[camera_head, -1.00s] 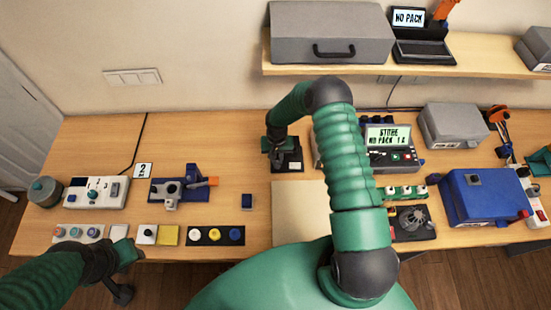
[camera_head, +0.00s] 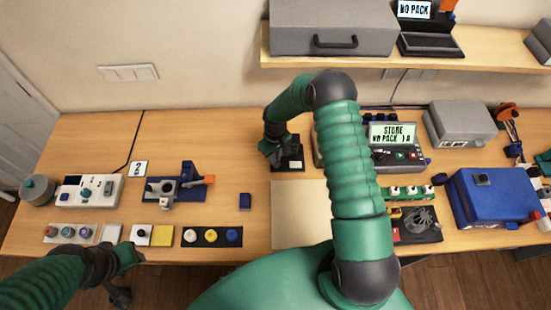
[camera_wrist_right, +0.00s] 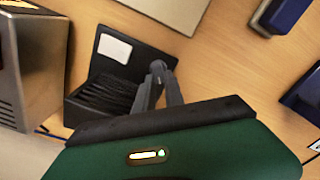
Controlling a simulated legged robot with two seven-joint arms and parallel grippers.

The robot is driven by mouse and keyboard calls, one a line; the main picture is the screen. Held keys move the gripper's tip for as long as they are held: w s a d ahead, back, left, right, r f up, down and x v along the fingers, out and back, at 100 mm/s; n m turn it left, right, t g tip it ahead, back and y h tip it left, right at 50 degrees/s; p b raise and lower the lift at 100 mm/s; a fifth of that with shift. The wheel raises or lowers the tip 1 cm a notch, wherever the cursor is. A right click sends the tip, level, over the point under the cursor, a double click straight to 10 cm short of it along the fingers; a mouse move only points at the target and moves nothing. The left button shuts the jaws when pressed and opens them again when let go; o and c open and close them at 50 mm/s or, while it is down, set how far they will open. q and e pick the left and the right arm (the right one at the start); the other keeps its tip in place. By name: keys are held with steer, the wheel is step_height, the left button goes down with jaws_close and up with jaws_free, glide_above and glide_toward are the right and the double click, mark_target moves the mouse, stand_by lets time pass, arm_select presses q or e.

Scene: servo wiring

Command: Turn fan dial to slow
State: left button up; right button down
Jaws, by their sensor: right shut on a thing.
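A black unit (camera_head: 292,163) with a white label sits at the back middle of the table. In the right wrist view the black unit (camera_wrist_right: 92,88) shows the white label and a ridged part. My right gripper (camera_head: 270,152) reaches down at its left side in the head view. In the right wrist view my right gripper (camera_wrist_right: 160,75) has its fingers close together on a small dark knob at the unit's edge. The knob's setting cannot be read. A round fan grille (camera_head: 421,219) shows at the right. My left gripper (camera_head: 130,256) is low at the front left, its jaws unclear.
A grey box with a screen (camera_head: 392,135) stands to the right of the black unit. A blue box (camera_head: 490,198) is further right. A beige mat (camera_head: 300,205) lies in front. Button panels (camera_head: 210,237) and a white device (camera_head: 92,191) are at left.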

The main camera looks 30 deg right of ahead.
steer(key=shift+s+n+b, duration=0.15)
steer(key=shift+n+b, duration=0.2)
steer(key=shift+n, duration=1.85)
steer(key=c, duration=1.7)
jaws_free()
steer(key=shift+o, duration=1.2)
steer(key=shift+s, duration=0.1)
steer(key=shift+r, duration=0.1)
